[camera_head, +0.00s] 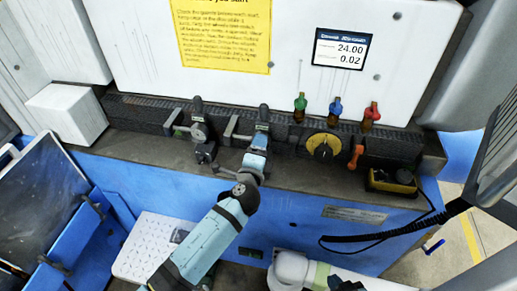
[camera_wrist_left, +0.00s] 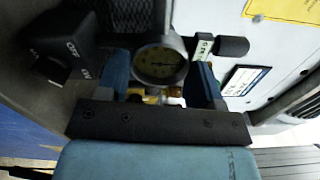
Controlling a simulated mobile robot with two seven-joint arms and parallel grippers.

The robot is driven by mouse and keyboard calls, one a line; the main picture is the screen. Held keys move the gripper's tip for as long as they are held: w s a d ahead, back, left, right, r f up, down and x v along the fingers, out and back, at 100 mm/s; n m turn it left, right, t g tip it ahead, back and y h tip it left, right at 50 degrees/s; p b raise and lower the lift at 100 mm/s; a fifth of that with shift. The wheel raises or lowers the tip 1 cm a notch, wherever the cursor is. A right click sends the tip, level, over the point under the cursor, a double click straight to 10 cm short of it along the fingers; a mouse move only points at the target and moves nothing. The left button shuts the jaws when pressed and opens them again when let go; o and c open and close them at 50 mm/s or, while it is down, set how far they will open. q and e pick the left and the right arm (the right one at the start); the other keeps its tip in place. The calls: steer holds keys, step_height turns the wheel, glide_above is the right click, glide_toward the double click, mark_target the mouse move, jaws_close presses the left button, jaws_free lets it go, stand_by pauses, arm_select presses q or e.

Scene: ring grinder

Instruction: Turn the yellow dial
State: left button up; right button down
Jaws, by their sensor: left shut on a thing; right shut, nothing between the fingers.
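The yellow dial (camera_head: 323,147) is a yellow disc with a black centre knob, on the dark panel right of centre in the head view. My left gripper (camera_head: 258,148) stands to the left of it, apart from it, at the second gauge post (camera_head: 263,113). In the left wrist view my blue fingers are on either side of a round gauge (camera_wrist_left: 160,60) with a dark rim, and the gripper is shut on it. In the head view the gripper hides most of this gauge. My right arm (camera_head: 292,272) shows at the bottom, its gripper out of view.
Another gauge post (camera_head: 198,125) stands on the left. Green (camera_head: 300,105), blue (camera_head: 335,110) and red (camera_head: 371,113) knobs rise above the panel. An orange-red handle (camera_head: 356,155) is close right of the dial. A yellow-black box (camera_head: 393,181) with a cable lies farther right.

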arm_select(q)
steer(key=o, duration=0.9)
steer(key=shift+o, duration=0.2)
steer(key=s+a+b, duration=0.1)
steer(key=s+a, duration=0.1)
steer(key=s, duration=1.1)
steer(key=shift+s+a+b, duration=0.25)
steer(key=shift+a+b, duration=0.1)
steer(key=shift+b, duration=0.05)
